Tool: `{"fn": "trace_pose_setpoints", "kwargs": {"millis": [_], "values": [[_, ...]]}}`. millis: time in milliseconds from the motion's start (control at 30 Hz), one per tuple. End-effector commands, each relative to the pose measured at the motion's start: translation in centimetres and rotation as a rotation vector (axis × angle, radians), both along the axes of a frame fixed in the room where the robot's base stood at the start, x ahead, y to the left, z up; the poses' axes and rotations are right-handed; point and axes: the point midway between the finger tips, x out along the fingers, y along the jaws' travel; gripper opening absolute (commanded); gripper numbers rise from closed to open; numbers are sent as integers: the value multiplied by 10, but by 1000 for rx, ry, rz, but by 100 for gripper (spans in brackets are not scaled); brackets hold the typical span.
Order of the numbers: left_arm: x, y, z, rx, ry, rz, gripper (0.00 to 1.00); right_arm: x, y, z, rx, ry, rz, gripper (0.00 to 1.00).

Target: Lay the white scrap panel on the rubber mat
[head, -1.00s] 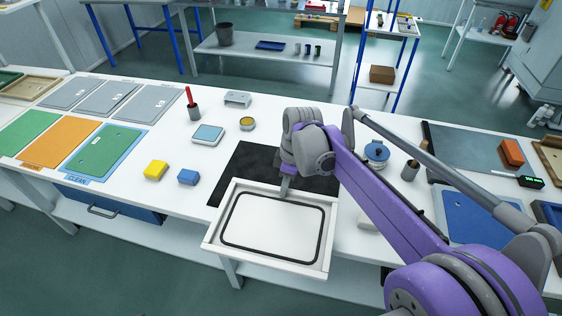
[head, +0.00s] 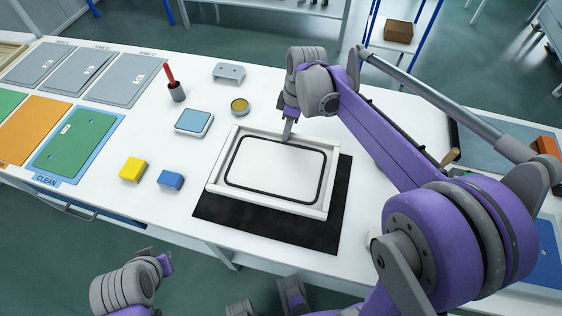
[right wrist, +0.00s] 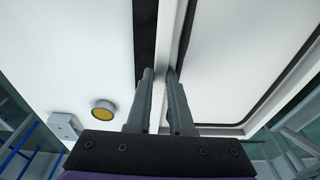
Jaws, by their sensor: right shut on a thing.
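The white scrap panel (head: 275,166) has a raised white rim and a black seal line around its face. In the head view it lies face up over the black rubber mat (head: 270,228), with bare mat along its near and right sides. Its far left part reaches past the mat. I cannot tell whether it touches the mat. My right gripper (head: 288,132) is shut on the panel's far rim; the right wrist view shows the fingers (right wrist: 160,92) on either side of the rim (right wrist: 177,45). My left gripper (head: 165,264) is at the bottom left, its fingers unclear.
A blue-topped box (head: 194,121), a yellow tin (head: 240,106), a yellow block (head: 133,169) and a blue block (head: 171,180) stand left of the panel. A pot with a red-handled tool (head: 176,91) and a grey bracket (head: 229,72) stand farther back. Green panel (head: 75,138) lies at left.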

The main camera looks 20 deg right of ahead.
Motion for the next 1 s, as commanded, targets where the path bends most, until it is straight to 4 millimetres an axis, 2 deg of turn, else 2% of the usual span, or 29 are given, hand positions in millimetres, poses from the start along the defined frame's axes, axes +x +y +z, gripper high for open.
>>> {"fn": "trace_pose_setpoints", "kwargs": {"millis": [100,200,367,600,967,1000], "values": [[-1,0,-3,0,1,0,0,0,0,-24,1,1,0,0],[-1,0,-5,0,2,0,0,0,0,-40,1,1,0,0],[-1,0,-6,0,2,0,0,0,0,-55,1,1,0,0],[-2,0,-9,0,3,0,0,0,0,-86,1,1,0,0],[-2,0,-10,0,4,0,0,-1,0,-90,1,1,0,0],[-2,0,-9,0,4,0,0,0,0,-90,0,0,0,27]]}}
